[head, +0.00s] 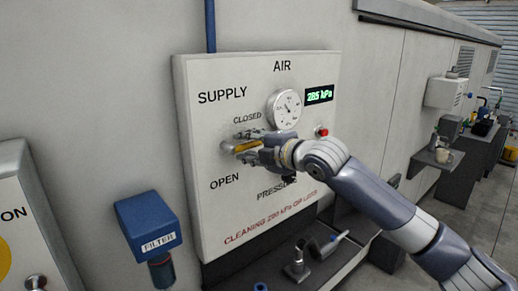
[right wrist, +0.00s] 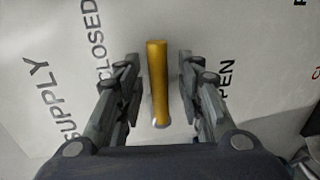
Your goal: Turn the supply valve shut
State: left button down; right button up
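The supply valve's yellow handle (head: 247,146) is on the white panel, between the CLOSED label above it and the OPEN label below it. It sticks out to the right of its round metal hub (head: 227,146). My right gripper (head: 246,141) is at the handle. In the right wrist view, the yellow handle (right wrist: 158,80) lies between the two open fingers, with a gap on each side, so neither finger appears to touch it. In the head view the fingers partly cover the handle. My left gripper is not in view.
The panel (head: 205,105) also carries a round gauge (head: 285,108), a green display (head: 319,95) reading about 285 kPa, and a red button (head: 321,131). A blue filter box (head: 148,224) is at the lower left. A shelf with metal fittings (head: 298,262) juts out below the panel.

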jog(key=v, duration=1.2)
